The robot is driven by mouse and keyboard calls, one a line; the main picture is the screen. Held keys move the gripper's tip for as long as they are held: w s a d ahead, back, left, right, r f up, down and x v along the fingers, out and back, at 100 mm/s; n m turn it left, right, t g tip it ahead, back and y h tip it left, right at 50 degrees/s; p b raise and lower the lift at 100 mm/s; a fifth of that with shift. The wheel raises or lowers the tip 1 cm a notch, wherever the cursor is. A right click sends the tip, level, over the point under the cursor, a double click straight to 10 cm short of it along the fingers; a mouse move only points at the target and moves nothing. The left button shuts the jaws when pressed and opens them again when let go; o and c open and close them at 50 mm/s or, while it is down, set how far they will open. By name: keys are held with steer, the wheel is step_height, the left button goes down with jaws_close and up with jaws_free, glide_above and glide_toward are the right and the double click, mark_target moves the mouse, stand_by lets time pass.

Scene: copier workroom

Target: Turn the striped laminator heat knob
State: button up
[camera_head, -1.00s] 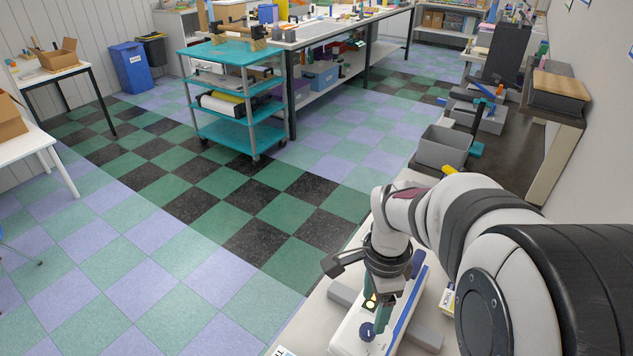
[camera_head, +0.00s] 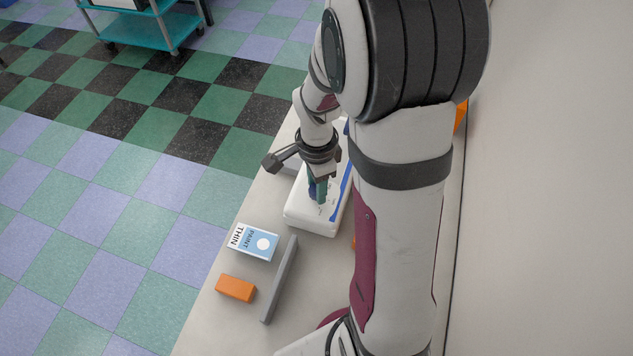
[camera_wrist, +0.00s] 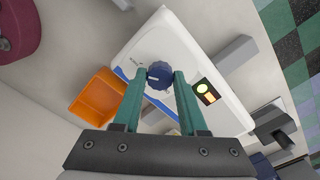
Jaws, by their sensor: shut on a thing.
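The laminator (camera_head: 310,217) is a white case with a blue stripe, lying on the pale bench; it fills the middle of the wrist view (camera_wrist: 205,60). Its dark blue round heat knob (camera_wrist: 159,78) shows between my fingertips in the wrist view, with small print beside it. My gripper (camera_head: 318,199) points down over the near end of the laminator. Its two green fingers, also in the wrist view (camera_wrist: 160,73), are shut on the knob from both sides. In the head view the fingers mostly hide the knob.
An orange open bin (camera_wrist: 97,96) stands beside the laminator. A lit yellow panel (camera_wrist: 206,91) is on its case. A paint thinner box (camera_head: 253,242), an orange block (camera_head: 235,288) and a grey bar (camera_head: 279,280) lie on the near bench, with bare surface around them.

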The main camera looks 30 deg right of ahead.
jaws_close()
steer(key=n, duration=0.5)
steer(key=shift+n, duration=0.3)
steer(key=n, duration=1.2)
steer(key=shift+n, duration=0.3)
steer(key=n, duration=0.5)
steer(key=shift+n, duration=0.3)
